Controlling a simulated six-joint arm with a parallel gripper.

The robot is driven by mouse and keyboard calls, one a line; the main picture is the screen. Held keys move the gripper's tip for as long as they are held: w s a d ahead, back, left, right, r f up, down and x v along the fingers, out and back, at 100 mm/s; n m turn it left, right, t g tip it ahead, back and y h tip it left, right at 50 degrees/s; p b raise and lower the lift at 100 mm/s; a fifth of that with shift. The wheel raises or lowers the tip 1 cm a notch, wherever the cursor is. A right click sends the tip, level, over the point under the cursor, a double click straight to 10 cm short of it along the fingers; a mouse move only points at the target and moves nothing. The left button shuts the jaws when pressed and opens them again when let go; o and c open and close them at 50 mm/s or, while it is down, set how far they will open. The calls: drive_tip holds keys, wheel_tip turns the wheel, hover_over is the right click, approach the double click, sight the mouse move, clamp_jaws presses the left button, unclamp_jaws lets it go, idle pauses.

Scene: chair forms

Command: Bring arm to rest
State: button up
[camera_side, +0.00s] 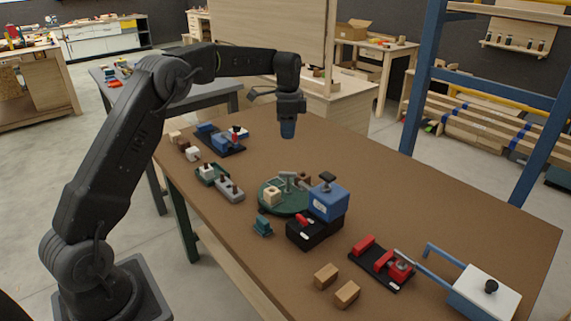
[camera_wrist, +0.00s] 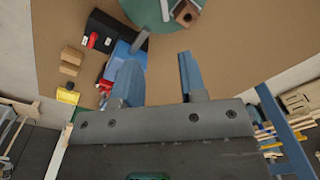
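My gripper (camera_side: 288,130) hangs pointing down in the air above the back part of the brown tabletop (camera_side: 400,215). In the wrist view the two blue fingers of my gripper (camera_wrist: 158,62) stand apart, with nothing held between them. A green round plate (camera_side: 290,208), with a wooden block (camera_side: 273,196) and grey parts on it, lies on the table below and in front of my gripper. It also shows at the top of the wrist view (camera_wrist: 150,14). No object touches the fingers in the side view.
A red device (camera_side: 368,247), two wooden blocks (camera_side: 326,275) and a white-topped blue box (camera_side: 488,291) are nearer the front. A blue frame (camera_side: 424,80) rises behind the table. The back-right tabletop is clear.

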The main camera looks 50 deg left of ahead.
drive_tip(key=s+d+r+n+t, duration=0.35)
drive_tip(key=s+d+r, duration=0.75)
drive_tip(key=s, duration=0.4)
drive_tip(key=s+d+f+n+t, duration=0.1)
drive_tip(key=s+d+f+n, duration=0.1)
drive_tip(key=s, duration=0.7)
drive_tip(key=s+d+f+n+t, duration=0.1)
drive_tip(key=s+d+f+n, duration=0.1)
drive_tip(key=s, duration=0.8)
drive_tip(key=shift+d+f+n, duration=0.3)
drive_tip(key=shift+d+n, duration=0.35)
drive_tip(key=shift+d, duration=0.45)
